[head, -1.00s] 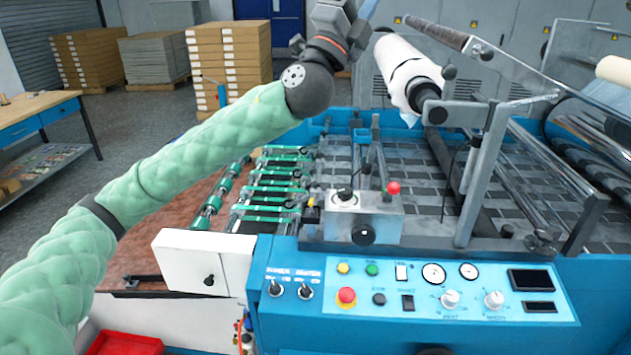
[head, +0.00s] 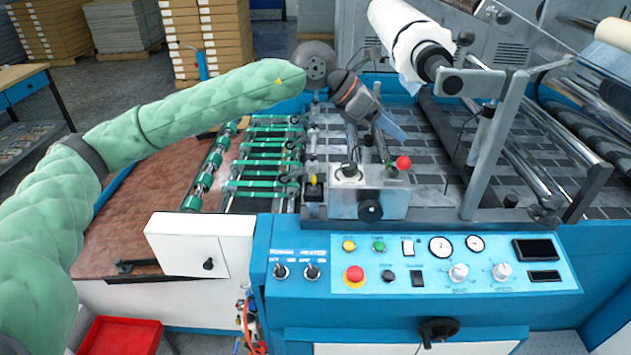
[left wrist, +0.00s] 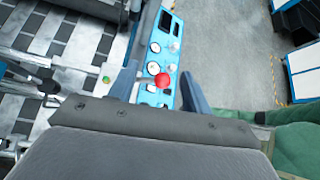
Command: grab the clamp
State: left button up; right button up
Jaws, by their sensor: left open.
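No part is plainly marked as the clamp, and I cannot tell which one it is. A dark clamp-like collar (head: 432,62) sits around the shaft at the near end of the white roll (head: 395,30). A lever with a red knob (head: 403,162) stands on a grey metal box on the machine. My left gripper (head: 391,127) is above the machine bed, behind and above this box, with its blue-grey fingers pointing down to the right. In the left wrist view its fingers (left wrist: 158,85) are apart, and the red knob (left wrist: 163,80) appears between them. I see nothing held.
The blue control panel (head: 420,262) with dials and switches faces me. A metal upright (head: 490,155) and rollers stand right of the gripper. Green rollers (head: 265,160) lie left. A red tray (head: 122,337) is at lower left. Stacked boards are at the back.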

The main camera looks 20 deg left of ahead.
pick_arm(q)
jog(key=a+f+y, duration=0.5)
jog(key=a+f, duration=0.1)
jog(key=a, duration=0.1)
jog(key=m+g+y, duration=0.1)
jog(key=g+y, duration=0.1)
jog(key=y, duration=0.3)
send_over(314, 178)
jog(key=shift+w+d+f, duration=0.1)
jog(key=shift+d+f, duration=0.05)
jog(key=shift+f, duration=0.35)
jog(key=shift+w+d+f, duration=0.1)
jog(key=shift+f, duration=0.35)
jog(key=shift+s+a+f+y, duration=0.1)
jog(key=shift+a+f+y, duration=0.1)
jog(key=shift+y, duration=0.1)
jog(key=shift+f+p, duration=0.65)
jog(key=shift+f, duration=0.4)
jog(key=shift+f+p, duration=0.25)
jog(key=shift+p, duration=0.05)
notch_tip(314, 178, down, 4)
jog(key=p, duration=0.3)
jog(key=shift+a+r, duration=0.1)
jog(key=shift+f, duration=0.55)
pick_arm(e)
jog(key=s+d+f+t, duration=0.2)
jog(key=s+d+f, duration=0.1)
jog(key=f, duration=0.6)
jog(key=shift+s+f, duration=0.3)
jog(key=shift+s, duration=0.05)
